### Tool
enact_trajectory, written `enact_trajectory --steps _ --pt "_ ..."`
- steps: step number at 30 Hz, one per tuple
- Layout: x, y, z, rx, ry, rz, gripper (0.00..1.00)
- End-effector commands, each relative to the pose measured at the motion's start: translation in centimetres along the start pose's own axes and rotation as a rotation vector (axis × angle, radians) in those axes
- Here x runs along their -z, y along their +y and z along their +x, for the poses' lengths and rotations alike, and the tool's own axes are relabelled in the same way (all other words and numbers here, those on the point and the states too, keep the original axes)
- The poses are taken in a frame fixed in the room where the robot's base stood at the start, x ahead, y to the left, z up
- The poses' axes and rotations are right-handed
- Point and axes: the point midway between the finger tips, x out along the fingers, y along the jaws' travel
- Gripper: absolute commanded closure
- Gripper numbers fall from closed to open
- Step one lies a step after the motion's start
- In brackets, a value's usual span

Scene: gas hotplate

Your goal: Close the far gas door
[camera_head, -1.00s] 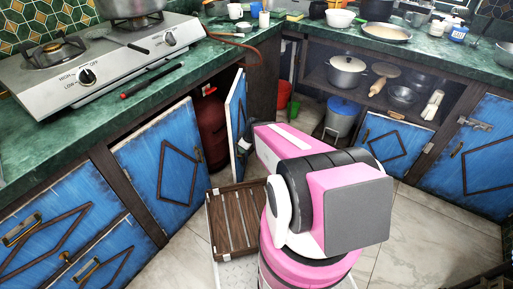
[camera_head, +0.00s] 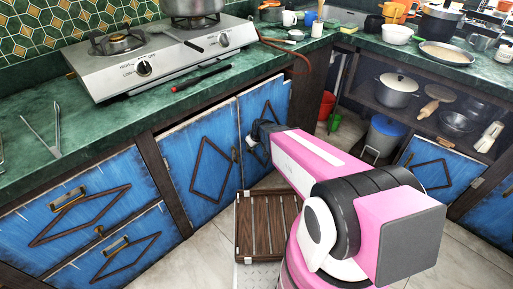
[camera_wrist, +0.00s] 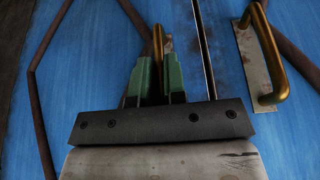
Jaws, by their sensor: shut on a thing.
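The far gas door (camera_head: 265,106) is a blue wooden panel with dark diamond trim below the counter, right of the near gas door (camera_head: 205,172). It stands about in line with the near door, and the gas cylinder is hidden. My gripper (camera_head: 254,146) is at the far door. In the wrist view, its green fingers (camera_wrist: 157,82) are shut on a brass handle (camera_wrist: 157,42). A narrow dark seam runs between the two panels. The other door's brass handle (camera_wrist: 268,50) is free, across the seam; I cannot tell whether the panels are fully flush.
A wooden slatted crate (camera_head: 268,225) is on the floor below the doors, close to my arm. The hotplate (camera_head: 165,58) and a pot (camera_head: 195,8) are on the green counter above. A blue-lidded bucket (camera_head: 384,135) stands to the right.

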Motion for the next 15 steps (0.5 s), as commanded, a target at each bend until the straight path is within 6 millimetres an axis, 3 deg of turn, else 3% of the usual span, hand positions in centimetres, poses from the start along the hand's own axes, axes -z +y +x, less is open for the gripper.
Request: enact_trajectory --steps 1,12,13,15 --pt "0.24 -0.76 -0.01 0.015 0.0 -0.001 1.0" --pt "0.52 -0.79 0.14 0.014 0.001 -0.005 1.0" --pt "0.53 -0.78 0.14 0.014 0.002 -0.004 0.78" --pt "0.52 -0.71 0.15 0.013 0.002 -0.004 0.63"
